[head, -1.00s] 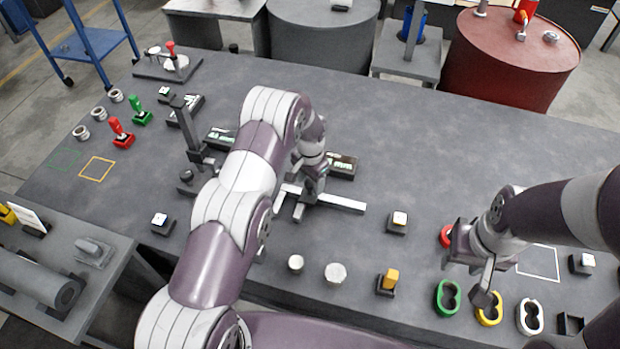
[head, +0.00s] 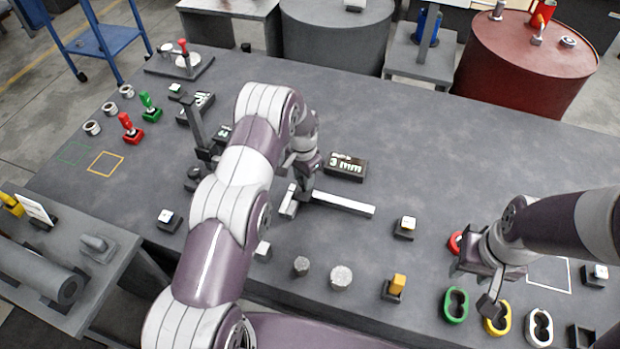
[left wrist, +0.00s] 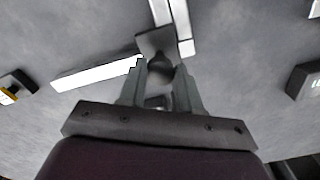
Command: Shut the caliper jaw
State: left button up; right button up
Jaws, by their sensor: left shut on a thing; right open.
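The caliper (head: 345,203) lies flat on the dark bench, its pale beam pointing right in the head view. My left gripper (head: 303,188) is over its sliding part. In the left wrist view my left gripper (left wrist: 160,76) is shut on the dark slider knob (left wrist: 158,62). The pale beam (left wrist: 95,74) runs to the left there. My arm hides part of the caliper in the head view. My right gripper (head: 480,284) is open and empty above the bench at right.
A black "3 mm" sign (head: 346,166) stands behind the caliper. Green (head: 456,305), yellow and white rings sit near my right gripper. The bench's right middle is clear.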

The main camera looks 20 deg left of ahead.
pick_arm(q)
jog(key=o, duration=0.6)
jog(key=shift+w+a+r, duration=0.1)
jog(key=shift+a, duration=0.05)
jog(key=o, duration=0.3)
jog(key=shift+a, duration=0.1)
jog(key=shift+o, duration=0.2)
jog(key=shift+a, duration=0.15)
jog(key=shift+r, duration=0.15)
notch_tip(320, 180, up, 12)
jog(key=b, duration=0.2)
jog(key=shift+r, duration=0.15)
pick_arm(e)
jog(key=shift+a+f, duration=0.25)
jog(key=shift+f, duration=0.85)
